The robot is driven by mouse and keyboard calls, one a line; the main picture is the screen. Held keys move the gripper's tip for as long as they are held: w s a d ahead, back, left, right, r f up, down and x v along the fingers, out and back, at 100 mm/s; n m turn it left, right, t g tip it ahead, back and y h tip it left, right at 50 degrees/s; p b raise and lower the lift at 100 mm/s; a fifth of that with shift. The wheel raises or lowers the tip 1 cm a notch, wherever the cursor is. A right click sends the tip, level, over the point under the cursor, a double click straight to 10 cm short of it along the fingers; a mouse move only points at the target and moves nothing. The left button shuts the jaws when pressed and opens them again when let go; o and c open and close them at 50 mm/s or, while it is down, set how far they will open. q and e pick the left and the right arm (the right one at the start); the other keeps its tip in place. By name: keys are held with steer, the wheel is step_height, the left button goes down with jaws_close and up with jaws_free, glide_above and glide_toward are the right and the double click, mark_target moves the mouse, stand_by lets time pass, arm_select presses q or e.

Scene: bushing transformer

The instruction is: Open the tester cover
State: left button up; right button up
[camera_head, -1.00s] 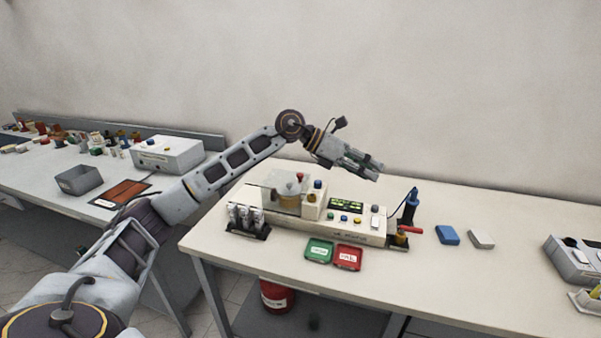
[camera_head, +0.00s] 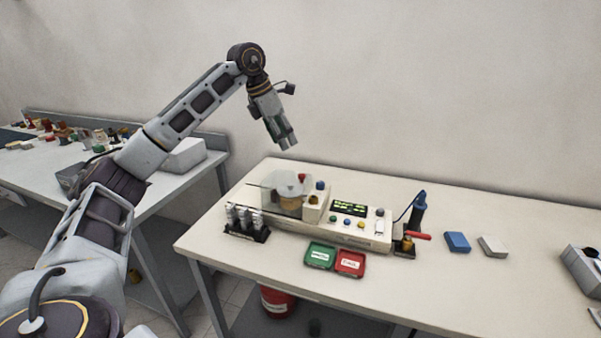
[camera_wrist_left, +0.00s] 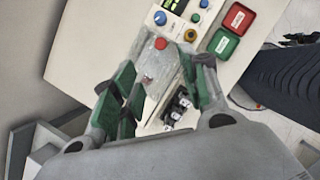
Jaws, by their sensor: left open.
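The tester (camera_head: 350,228) is a long cream box with a dark display and several coloured buttons on the right table. Its clear cover (camera_head: 282,185) sits over the left end, with a brownish part visible under it; it looks closed. In the left wrist view the clear cover (camera_wrist_left: 158,66) shows between and beyond the fingers. My left gripper (camera_head: 285,142) is open and empty, pointing down above and behind the cover, clearly apart from it. Its green-padded fingers (camera_wrist_left: 160,95) are spread in the wrist view. My right gripper is not in view.
A black rack with several vials (camera_head: 245,222) stands in front of the cover. A green tray (camera_head: 320,256) and a red tray (camera_head: 350,263) lie in front of the tester. A blue-and-red tool (camera_head: 417,210) stands at its right end. Blue (camera_head: 457,242) and white blocks lie further right.

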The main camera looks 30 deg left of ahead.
mark_target(301, 175)
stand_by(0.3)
arm_select(q)
steer(key=shift+x, duration=6.95)
steer(key=shift+d, duration=0.1)
jaws_close()
